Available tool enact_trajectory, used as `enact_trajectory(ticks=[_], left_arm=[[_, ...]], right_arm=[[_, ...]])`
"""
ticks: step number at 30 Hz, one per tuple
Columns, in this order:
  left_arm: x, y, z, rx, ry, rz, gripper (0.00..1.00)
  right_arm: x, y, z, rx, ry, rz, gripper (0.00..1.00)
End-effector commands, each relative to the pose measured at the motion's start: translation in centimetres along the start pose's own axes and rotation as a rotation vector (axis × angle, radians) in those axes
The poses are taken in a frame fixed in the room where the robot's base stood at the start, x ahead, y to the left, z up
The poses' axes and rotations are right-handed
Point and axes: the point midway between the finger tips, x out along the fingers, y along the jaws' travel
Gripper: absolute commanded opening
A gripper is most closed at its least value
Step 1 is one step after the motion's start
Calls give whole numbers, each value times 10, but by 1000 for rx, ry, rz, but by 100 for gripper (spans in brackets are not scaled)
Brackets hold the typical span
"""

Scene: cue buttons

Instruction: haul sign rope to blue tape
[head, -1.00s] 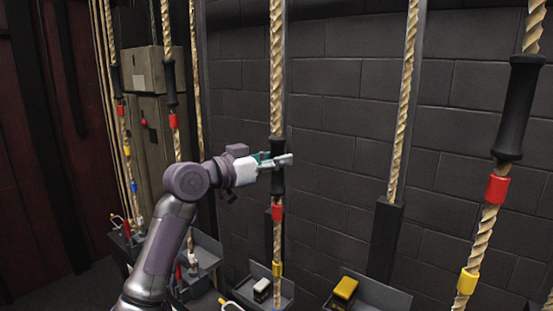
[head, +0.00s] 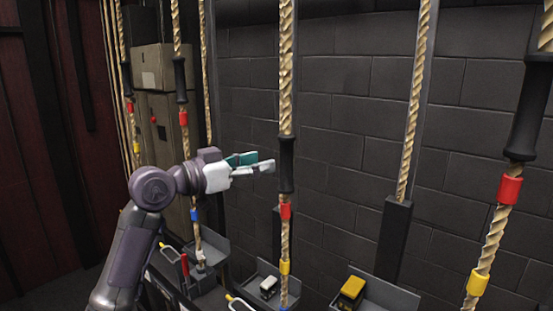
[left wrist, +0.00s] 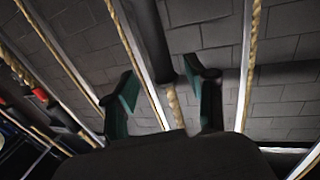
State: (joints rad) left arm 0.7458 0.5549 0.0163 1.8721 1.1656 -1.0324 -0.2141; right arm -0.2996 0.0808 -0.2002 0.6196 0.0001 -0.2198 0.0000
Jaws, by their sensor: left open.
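Several tan ropes hang in front of a dark wall; no readable label shows which is the sign rope. The middle rope (head: 286,95) has a black sleeve (head: 286,165), with red tape (head: 286,211) and yellow tape (head: 285,267) below. Blue tape (head: 194,215) shows on the rope (head: 177,35) to its left, below that rope's red tape (head: 183,118). My left gripper (head: 262,163) is open and empty, just left of the middle rope's sleeve. In the left wrist view, a rope (left wrist: 173,103) and a black sleeve (left wrist: 152,40) appear between the open fingers (left wrist: 160,70). My right gripper is not in view.
Grey trays stand below the ropes; one holds a yellow-topped block (head: 351,289), another a white-topped block (head: 268,286). A red-handled lever (head: 184,267) is near my left arm. A closer rope with a large black sleeve (head: 528,110) hangs at right.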

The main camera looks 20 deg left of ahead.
Motion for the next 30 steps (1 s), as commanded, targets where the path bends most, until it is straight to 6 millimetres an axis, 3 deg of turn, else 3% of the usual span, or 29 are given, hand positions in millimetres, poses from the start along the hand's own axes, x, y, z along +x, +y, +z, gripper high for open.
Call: enact_trajectory(ticks=[3, 9, 30], left_arm=[[-22, 0, 1, 2, -3, -2, 56], [-41, 0, 0, 1, -1, 0, 56], [-44, 1, 0, 0, 0, 1, 56]], right_arm=[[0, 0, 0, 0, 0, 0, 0], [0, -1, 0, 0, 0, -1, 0], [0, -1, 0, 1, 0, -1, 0]])
